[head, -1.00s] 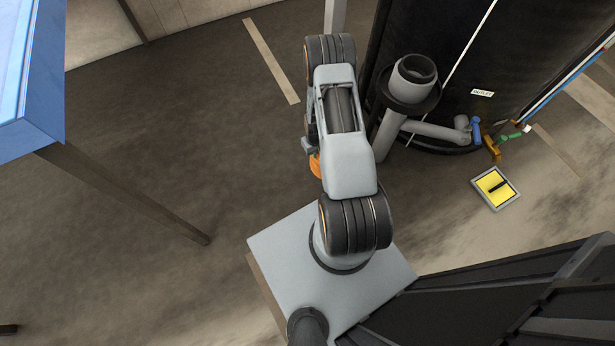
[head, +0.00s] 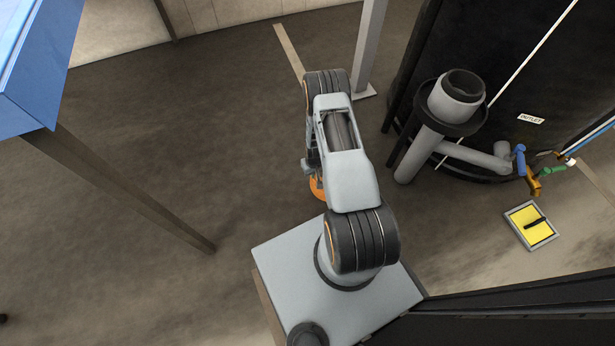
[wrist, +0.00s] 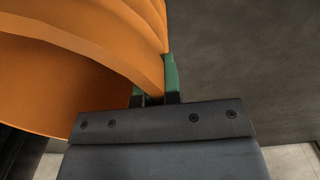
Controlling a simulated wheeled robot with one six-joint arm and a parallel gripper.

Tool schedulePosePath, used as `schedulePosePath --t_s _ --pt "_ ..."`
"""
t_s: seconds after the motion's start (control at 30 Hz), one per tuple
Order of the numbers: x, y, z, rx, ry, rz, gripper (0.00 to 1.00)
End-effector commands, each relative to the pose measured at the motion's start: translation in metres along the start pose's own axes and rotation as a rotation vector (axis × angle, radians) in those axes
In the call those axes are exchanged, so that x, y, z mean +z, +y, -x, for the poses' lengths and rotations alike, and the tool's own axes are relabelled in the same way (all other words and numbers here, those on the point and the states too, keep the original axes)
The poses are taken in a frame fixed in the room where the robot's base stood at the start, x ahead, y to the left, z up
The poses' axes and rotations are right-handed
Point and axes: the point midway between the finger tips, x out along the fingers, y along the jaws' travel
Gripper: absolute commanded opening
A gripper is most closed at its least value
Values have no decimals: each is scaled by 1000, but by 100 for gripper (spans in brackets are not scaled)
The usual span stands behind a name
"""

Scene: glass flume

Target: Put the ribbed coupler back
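The ribbed coupler is a large orange ring-like part with raised ribs; it fills the upper left of the wrist view (wrist: 85,45). My gripper (wrist: 155,92) has green fingertips and is shut on the coupler's wall near its rim. In the head view only a small orange part of the coupler (head: 318,188) shows beside my folded arm; the gripper there is hidden behind the arm. An upright grey pipe with a wide open top and a dark collar (head: 455,98) stands right of my arm, apart from the coupler.
A black tank labelled OUTLET (head: 530,118) stands at the upper right, with blue, orange and green valve handles (head: 520,160) low on it. A yellow floor panel (head: 532,225) lies in front. A blue structure (head: 35,65) is at left. A grey post (head: 368,45) stands behind my arm. Floor at left is clear.

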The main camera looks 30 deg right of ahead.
Motion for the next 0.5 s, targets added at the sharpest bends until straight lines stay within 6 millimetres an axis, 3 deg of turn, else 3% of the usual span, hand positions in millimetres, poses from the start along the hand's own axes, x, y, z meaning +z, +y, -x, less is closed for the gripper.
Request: schedulePosePath --t_s 0.33,0.5 --pt "-2 1 -14 0 0 -16 0" --pt "-4 -1 -34 0 0 -17 0"
